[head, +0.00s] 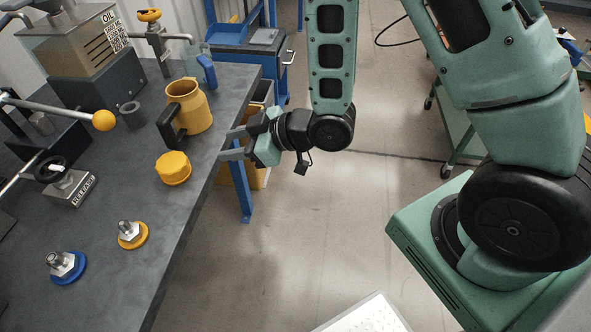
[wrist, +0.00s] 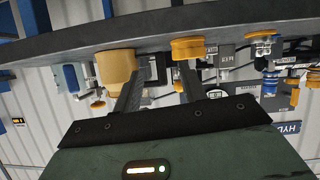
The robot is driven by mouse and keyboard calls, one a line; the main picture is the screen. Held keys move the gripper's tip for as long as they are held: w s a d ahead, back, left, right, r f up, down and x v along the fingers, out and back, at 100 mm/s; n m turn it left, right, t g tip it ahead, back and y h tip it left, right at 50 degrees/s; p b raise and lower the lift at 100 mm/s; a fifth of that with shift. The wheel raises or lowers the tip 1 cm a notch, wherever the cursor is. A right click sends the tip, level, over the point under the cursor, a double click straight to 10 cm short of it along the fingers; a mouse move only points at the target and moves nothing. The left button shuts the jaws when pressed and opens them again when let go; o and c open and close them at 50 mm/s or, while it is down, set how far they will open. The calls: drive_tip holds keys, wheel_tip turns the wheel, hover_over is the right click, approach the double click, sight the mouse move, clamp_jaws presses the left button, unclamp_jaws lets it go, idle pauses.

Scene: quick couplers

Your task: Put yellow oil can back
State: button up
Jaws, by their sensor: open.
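The yellow oil can (head: 196,112), with a dark handle, stands upright on the dark workbench (head: 190,225), near its right edge. A separate yellow cap (head: 173,168) sits on the bench in front of it. My gripper (head: 226,144) is open and empty at the bench edge, right of the can and apart from it. In the wrist view the picture is upside down; the can (wrist: 113,66) shows left of my gripper fingers (wrist: 163,68) and the cap (wrist: 187,49) shows near the right finger. The gap between the fingers holds nothing.
An oil dispenser (head: 82,40) with a sign stands at the back left. A blue-handled jug (head: 200,66) is behind the can. A lever with a yellow ball (head: 103,120) and couplers on yellow (head: 132,236) and blue (head: 66,267) bases stand on the bench.

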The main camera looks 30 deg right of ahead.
drive_tip(key=s+d+r+m+g+h, duration=0.1)
drive_tip(key=s+r+g+h, duration=0.3)
drive_tip(key=s, duration=0.6)
drive_tip(key=s+d+r+m+g+h, duration=0.2)
drive_tip(key=s+r+g+h, duration=0.2)
drive_tip(key=s+r, duration=0.3)
drive_tip(key=s+h, duration=0.1)
drive_tip(key=s, duration=0.3)
drive_tip(key=shift+s+m+h+p, duration=0.15)
drive_tip(key=shift+m+h+p, duration=0.15)
drive_tip(key=shift+p, duration=0.1)
